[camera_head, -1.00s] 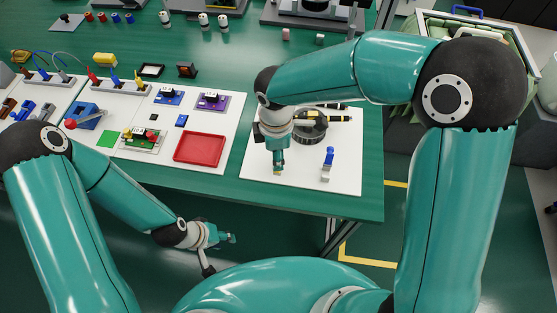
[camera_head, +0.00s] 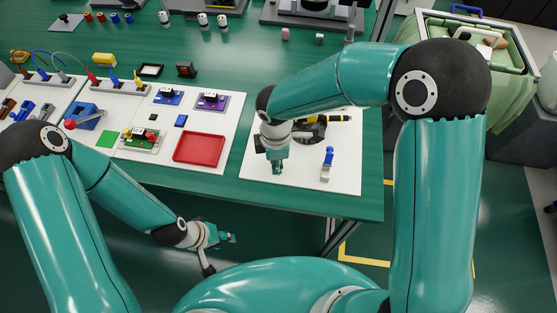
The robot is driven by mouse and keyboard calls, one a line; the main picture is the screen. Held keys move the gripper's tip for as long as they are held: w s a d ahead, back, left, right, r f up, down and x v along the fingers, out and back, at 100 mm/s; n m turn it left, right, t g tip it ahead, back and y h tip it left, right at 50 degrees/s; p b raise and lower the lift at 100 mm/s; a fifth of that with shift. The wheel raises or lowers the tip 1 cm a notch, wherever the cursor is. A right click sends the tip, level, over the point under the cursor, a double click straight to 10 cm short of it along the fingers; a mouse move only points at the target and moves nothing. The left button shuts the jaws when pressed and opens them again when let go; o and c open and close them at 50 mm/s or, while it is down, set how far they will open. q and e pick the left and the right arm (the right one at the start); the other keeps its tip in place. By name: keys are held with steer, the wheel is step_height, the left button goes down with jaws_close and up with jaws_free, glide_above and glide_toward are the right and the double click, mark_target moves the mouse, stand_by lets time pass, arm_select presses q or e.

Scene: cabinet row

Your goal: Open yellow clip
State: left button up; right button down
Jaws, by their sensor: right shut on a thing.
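My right gripper (camera_head: 277,166) points down over the white mat (camera_head: 335,176) at the right of the table. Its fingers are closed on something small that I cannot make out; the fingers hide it. I cannot identify a yellow clip for certain. A small upright yellow piece (camera_head: 138,80) stands in a grey rack on the left, well away from both grippers. A black and yellow tool (camera_head: 338,118) lies at the back of the white mat, behind the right gripper. My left gripper (camera_head: 224,238) hangs in front of the table's edge, and its finger opening is unclear.
A blue clamp-like piece (camera_head: 328,160) stands on the mat right of the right gripper. A dark round object (camera_head: 311,130) lies behind it, partly covered. A red tray (camera_head: 199,149) and small circuit boards fill the mat to the left. The mat's front area is clear.

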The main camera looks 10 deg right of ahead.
steer(key=shift+d, duration=0.3)
steer(key=shift+s+a, duration=0.1)
steer(key=shift+a, duration=0.1)
steer(key=shift+r+p, duration=0.1)
steer(key=shift+p, duration=0.2)
steer(key=w+r+g+p, duration=0.1)
steer(key=g+p, duration=0.1)
steer(key=p, duration=0.3)
steer(key=shift+y, duration=0.4)
steer(key=shift+w+g+p, duration=0.2)
steer(key=shift+g+p, duration=0.15)
steer(key=shift+g, duration=0.25)
steer(key=shift+w+d+g+y, duration=0.1)
steer(key=shift+w+g+y, duration=0.2)
steer(key=shift+g, duration=0.3)
steer(key=shift+w+d+r+g+y+b, duration=0.15)
steer(key=shift+w+g+y+b, duration=0.3)
steer(key=shift+g, duration=0.65)
